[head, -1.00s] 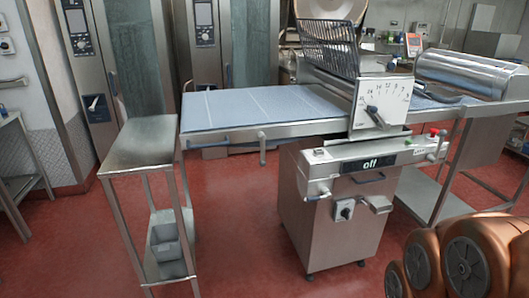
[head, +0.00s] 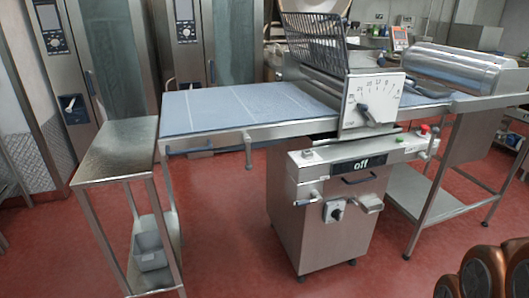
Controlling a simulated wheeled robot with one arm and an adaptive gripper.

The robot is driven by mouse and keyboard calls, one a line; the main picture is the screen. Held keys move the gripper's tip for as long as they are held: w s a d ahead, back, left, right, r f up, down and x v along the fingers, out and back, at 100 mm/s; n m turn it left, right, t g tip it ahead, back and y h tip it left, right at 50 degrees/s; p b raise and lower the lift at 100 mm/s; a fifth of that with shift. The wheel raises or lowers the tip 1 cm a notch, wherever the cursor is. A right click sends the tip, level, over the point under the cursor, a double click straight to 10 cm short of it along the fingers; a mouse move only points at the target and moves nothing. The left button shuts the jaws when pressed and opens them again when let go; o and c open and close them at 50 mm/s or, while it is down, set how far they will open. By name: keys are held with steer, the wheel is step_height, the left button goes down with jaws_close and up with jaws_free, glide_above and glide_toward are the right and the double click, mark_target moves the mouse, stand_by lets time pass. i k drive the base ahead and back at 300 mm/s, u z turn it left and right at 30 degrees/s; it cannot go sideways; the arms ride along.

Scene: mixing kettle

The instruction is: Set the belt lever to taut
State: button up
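A dough sheeter with a blue belt (head: 225,112) stands in the middle of the head view. A short metal lever (head: 248,150) hangs down from the front rail under the left belt table; I cannot read any taut or slack mark on it. Another small handle (head: 308,200) sticks out at the left of the base front. I cannot tell for sure which of these is the belt lever. The dial plate (head: 372,99) has a scale and a dark pointer lever.
A steel side table (head: 118,146) stands at the left, with a grey bin (head: 150,248) on its lower shelf. The panel reads "off" (head: 361,164). A red button (head: 424,129) sits at its right end. Red floor (head: 225,230) is open in front. Ovens stand behind.

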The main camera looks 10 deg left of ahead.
mark_target(247, 139)
steer(key=i, duration=0.25)
steer(key=u, duration=1.05)
